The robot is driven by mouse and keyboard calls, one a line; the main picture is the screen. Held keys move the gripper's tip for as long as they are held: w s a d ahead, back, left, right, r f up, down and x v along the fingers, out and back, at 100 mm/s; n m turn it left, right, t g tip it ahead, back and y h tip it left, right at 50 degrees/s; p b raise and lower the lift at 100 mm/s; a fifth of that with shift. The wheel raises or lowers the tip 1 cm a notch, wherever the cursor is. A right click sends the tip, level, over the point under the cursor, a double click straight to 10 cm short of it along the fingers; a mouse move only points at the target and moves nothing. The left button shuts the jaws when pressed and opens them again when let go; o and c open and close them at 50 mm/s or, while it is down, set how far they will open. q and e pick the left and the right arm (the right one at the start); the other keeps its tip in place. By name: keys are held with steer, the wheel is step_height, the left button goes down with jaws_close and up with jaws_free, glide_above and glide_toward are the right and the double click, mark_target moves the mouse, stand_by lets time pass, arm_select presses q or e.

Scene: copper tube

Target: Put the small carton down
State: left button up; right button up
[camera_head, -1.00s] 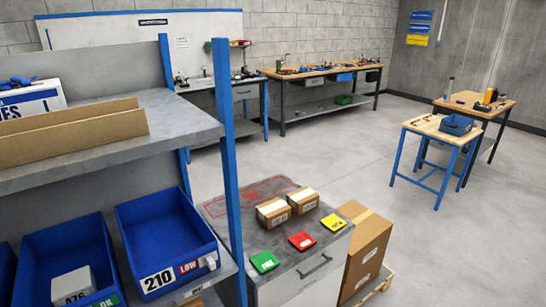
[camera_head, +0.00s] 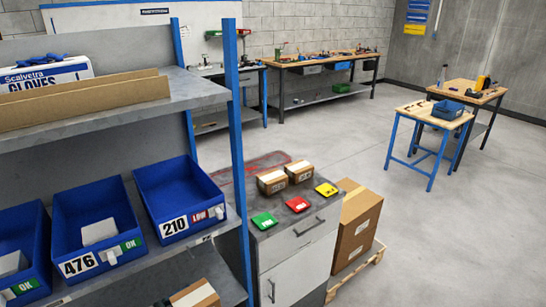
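Two small brown cartons with pale tape stand side by side on the grey cabinet top (camera_head: 260,207): the left one (camera_head: 271,181) is nearer and the right one (camera_head: 299,171) is just behind it. Another small taped carton (camera_head: 195,295) shows at the bottom edge, below the blue bins and partly cut off by the frame. Which of these the task means I cannot tell. Neither of my grippers is in view, so whether they hold anything is hidden.
Green (camera_head: 264,221), red (camera_head: 294,204) and yellow (camera_head: 326,189) cards lie along the cabinet's front edge. A large carton (camera_head: 356,222) stands on a pallet (camera_head: 368,262) at right. Blue bins (camera_head: 180,200) fill the left shelf beside a blue post (camera_head: 235,150).

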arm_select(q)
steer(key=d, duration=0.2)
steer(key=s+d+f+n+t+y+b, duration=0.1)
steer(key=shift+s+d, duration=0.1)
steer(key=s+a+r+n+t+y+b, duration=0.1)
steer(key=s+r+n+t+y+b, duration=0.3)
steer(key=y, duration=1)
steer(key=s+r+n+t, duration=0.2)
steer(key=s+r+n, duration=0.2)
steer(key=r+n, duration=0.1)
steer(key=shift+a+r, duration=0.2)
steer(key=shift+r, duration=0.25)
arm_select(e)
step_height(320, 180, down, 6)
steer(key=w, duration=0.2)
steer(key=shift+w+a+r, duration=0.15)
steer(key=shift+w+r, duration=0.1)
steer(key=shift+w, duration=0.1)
